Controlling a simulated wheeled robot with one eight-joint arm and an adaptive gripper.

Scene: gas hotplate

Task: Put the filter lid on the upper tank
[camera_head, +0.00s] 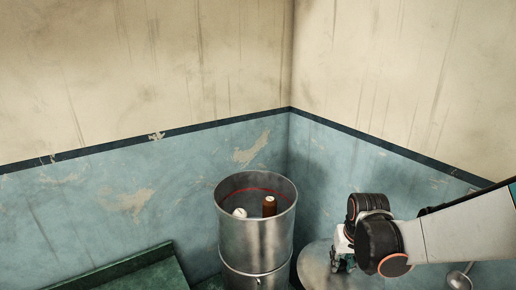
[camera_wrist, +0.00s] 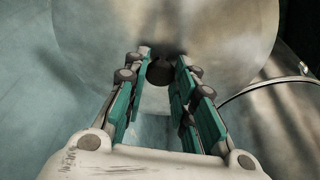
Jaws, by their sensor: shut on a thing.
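The upper tank (camera_head: 257,235) is a tall metal cylinder with an open top in the head view. A brown piece and a white piece stand inside it, and a red line runs around its inner wall. My gripper (camera_head: 340,258) is to the right of the tank, apart from its rim and lower than it. The filter lid (camera_head: 314,264) is a round metal disc, partly hidden behind my gripper. In the wrist view my gripper (camera_wrist: 161,75) is shut on the lid's dark knob (camera_wrist: 159,72), with the lid's broad disc (camera_wrist: 215,25) beyond the fingers.
A green surface (camera_head: 125,268) is at the lower left. A metal ladle-like thing (camera_head: 459,280) is at the lower right. Blue and cream walls meet in a corner behind the tank. The space above the tank is clear.

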